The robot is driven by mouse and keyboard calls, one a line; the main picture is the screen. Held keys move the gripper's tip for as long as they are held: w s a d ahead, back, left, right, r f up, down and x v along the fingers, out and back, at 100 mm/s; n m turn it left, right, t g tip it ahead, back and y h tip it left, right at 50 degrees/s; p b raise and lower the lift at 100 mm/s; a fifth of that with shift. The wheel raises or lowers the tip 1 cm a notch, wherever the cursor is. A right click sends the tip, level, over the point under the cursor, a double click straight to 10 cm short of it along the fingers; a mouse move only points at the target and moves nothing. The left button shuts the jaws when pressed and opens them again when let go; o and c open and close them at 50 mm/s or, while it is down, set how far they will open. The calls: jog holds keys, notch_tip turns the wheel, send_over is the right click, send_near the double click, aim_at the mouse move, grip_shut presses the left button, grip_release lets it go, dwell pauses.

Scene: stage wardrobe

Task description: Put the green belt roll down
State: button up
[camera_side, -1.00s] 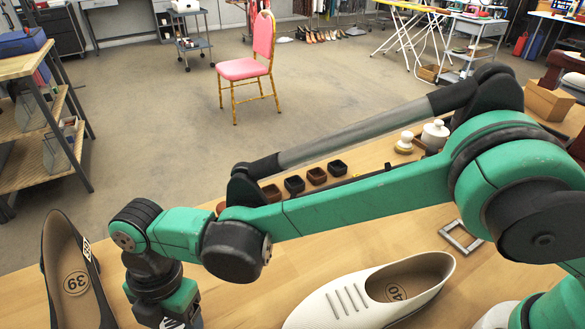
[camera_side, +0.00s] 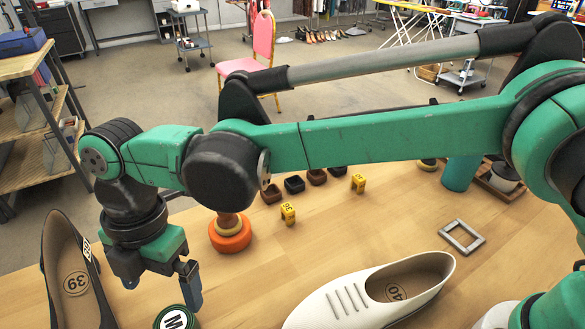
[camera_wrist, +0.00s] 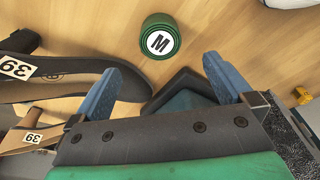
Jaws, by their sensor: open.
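The green belt roll (camera_side: 177,317) lies on the wooden table at the bottom edge of the side view, cut off by the frame. In the wrist view the belt roll (camera_wrist: 146,63) shows its round green side and a white label with an M on top. My gripper (camera_side: 161,283) is open, raised above the table a little behind and left of the roll. In the wrist view my gripper's (camera_wrist: 163,68) blue fingers are spread with nothing held between them. The roll appears just beyond the fingertips, apart from them.
A dark shoe marked 39 (camera_side: 75,280) stands left, a white shoe marked 40 (camera_side: 345,303) right. An orange round-based object (camera_side: 230,238) stands behind my gripper. A dark blue-green angular thing (camera_wrist: 186,84) lies below the fingers. Bare table surrounds a square metal frame (camera_side: 447,231).

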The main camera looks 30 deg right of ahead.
jog(key=w+d+r+m+t, duration=0.1)
jog(key=w+d+r+m, duration=0.1)
jog(key=d+r+m, duration=0.3)
jog(key=w+d+r+m+t+y, duration=0.1)
jog(key=d+m+t, duration=0.15)
jog(key=d, duration=0.45)
jog(key=w+d+r+m, duration=0.2)
jog(key=d+r+m, duration=0.1)
jog(key=d+m, duration=0.25)
jog(key=s+d+f+m+t+h, duration=0.1)
jog(key=s+d+f+m+t, duration=0.1)
jog(key=d+m, duration=0.5)
jog(key=s+d+f+m+t+h, duration=0.1)
jog(key=s+d+m, duration=0.4)
jog(key=d, duration=0.5)
jog(key=shift+d+f+m+t, duration=0.35)
jog(key=shift+f+m+t, duration=0.2)
jog(key=shift+m+t, duration=0.45)
jog(key=shift+s, duration=0.1)
